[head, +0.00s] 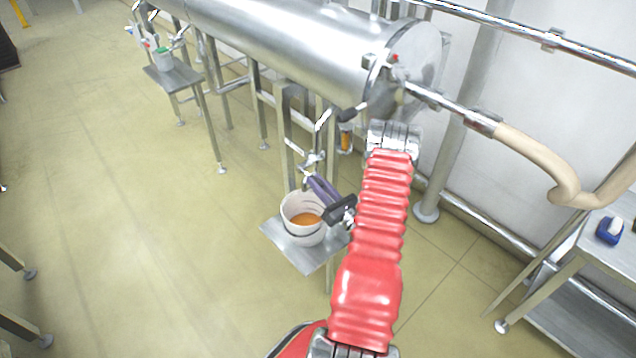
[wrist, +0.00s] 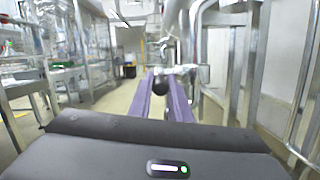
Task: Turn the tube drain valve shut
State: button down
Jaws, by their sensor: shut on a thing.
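The big steel tube (head: 290,45) runs from the upper left to a round end plate at the upper middle in the head view. Its drain valve (head: 314,160) is a small silver fitting below the tube, above a bucket. My gripper (head: 310,180), with purple fingers, reaches it from the lower right. In the wrist view my gripper (wrist: 164,76) has its fingers on either side of the valve's dark round knob (wrist: 161,84) and is shut on it. Silver valve parts (wrist: 185,72) show just behind. The handle's exact angle is hard to tell.
A white bucket (head: 290,204) with orange liquid stands on a small metal shelf (head: 285,249) under the valve. Steel legs and pipes stand close by. A beige hose (head: 535,150) and a table (head: 595,240) with a blue object (head: 609,232) are right.

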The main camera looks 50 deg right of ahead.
jog(key=c, duration=1.6)
grip_release()
jog(key=shift+c, duration=0.2)
jog(key=shift+s, duration=0.1)
jog(key=v, duration=1.3)
jog(key=shift+s, duration=0.35)
jog(key=shift+f, duration=0.15)
